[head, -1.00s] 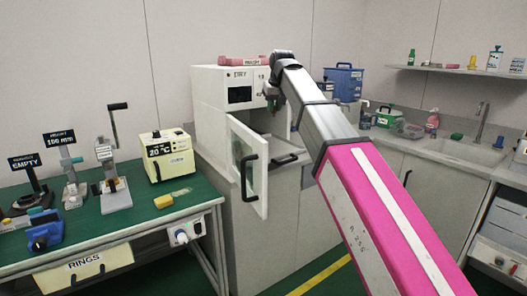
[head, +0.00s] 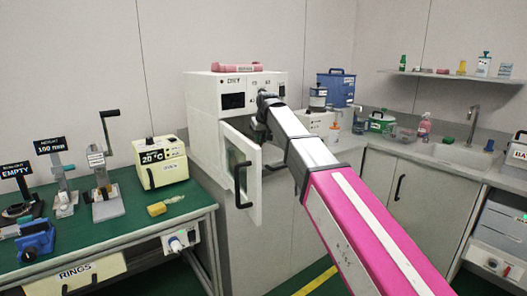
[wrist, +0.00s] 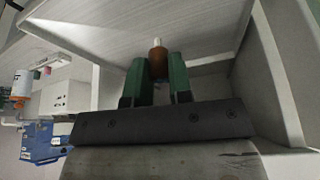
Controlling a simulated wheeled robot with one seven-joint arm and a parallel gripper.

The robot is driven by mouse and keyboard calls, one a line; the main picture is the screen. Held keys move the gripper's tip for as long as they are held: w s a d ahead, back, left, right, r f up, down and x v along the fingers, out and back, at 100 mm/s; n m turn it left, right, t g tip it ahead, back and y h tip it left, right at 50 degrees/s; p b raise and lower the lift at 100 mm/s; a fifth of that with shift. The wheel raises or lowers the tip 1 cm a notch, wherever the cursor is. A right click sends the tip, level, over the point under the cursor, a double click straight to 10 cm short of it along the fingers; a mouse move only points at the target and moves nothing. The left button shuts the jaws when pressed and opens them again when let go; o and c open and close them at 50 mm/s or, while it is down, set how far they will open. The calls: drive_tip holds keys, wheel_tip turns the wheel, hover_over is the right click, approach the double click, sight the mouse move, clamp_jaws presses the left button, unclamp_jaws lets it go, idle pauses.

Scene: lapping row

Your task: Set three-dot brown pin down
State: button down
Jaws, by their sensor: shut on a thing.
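In the wrist view a brown pin (wrist: 158,62) with a pale tip stands between the green fingers of my gripper (wrist: 157,80). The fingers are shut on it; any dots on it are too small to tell. Pale grey-white walls and a ribbed panel surround it in that view. In the head view my arm reaches to the open front of the white oven-like cabinet (head: 203,112). The gripper and pin are hidden there behind my arm and the cabinet door (head: 247,185).
The cabinet door stands open, its black handle (head: 243,185) toward me. A green bench (head: 130,215) with several instruments is at left. A blue box (head: 335,88) and a sink (head: 460,155) are at right. A pink object (head: 237,68) lies on the cabinet.

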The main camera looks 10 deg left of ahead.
drive_tip(key=w+f, duration=0.1)
drive_tip(key=w, duration=0.1)
drive_tip(key=w+f, duration=0.1)
drive_tip(key=w, duration=0.1)
drive_tip(key=shift+d+f, duration=0.1)
drive_tip(key=shift+f, duration=2.1)
drive_tip(key=shift+f, duration=0.15)
drive_tip(key=c, duration=1)
unclamp_jaws()
drive_tip(key=shift+c, duration=0.2)
drive_tip(key=v, duration=1.2)
